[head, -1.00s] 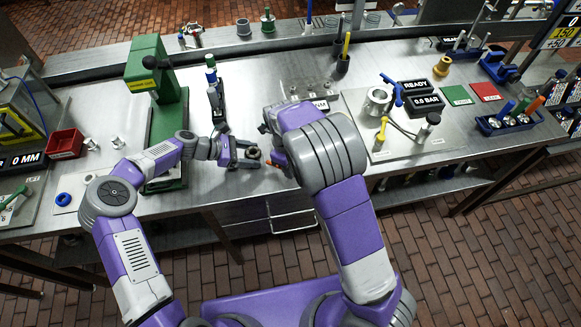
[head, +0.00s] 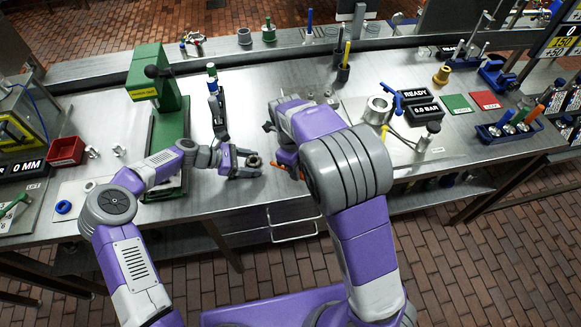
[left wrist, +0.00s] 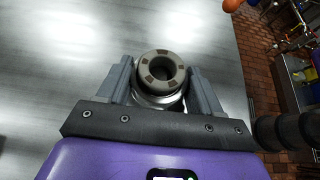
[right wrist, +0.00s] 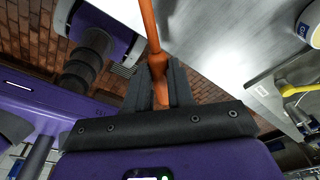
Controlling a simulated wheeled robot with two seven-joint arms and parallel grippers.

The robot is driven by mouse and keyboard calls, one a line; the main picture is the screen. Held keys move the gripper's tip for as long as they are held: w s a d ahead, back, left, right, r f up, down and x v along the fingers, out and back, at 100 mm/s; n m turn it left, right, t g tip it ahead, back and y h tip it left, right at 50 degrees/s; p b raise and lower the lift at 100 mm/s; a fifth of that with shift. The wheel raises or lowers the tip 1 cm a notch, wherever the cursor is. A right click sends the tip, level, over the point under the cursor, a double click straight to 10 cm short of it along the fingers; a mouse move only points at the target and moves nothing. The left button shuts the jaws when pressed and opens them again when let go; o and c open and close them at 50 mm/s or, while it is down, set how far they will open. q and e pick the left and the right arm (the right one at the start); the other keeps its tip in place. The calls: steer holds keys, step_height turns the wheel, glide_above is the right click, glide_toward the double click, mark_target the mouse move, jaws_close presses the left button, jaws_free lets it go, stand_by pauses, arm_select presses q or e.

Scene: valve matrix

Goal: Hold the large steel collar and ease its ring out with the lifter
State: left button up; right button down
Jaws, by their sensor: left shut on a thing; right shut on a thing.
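My left gripper (head: 246,164) is shut on the large steel collar (left wrist: 150,97), with one finger on each side of it. The collar is upright, low over the bench. A beige-grey ring (left wrist: 162,69) with dark notches sits in its top around a dark bore; it shows small in the head view (head: 254,161). My right gripper (right wrist: 159,88) is shut on the orange lifter (right wrist: 149,28). In the head view the lifter (head: 285,158) is just right of the collar and apart from it. An orange end also shows at the left wrist view's top edge (left wrist: 232,4). My right arm hides part of the lifter.
A green press (head: 158,85) stands behind my left arm. A slim blue-topped stand (head: 215,95) is behind the left gripper. A plate with a steel cylinder (head: 378,108) and yellow-handled fitting lies right of my right arm. The bench's front edge is close; bare metal surrounds the collar.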

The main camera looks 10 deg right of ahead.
stand_by(0.4)
arm_select(q)
steer(key=o, duration=0.9)
steer(key=v, duration=1.2)
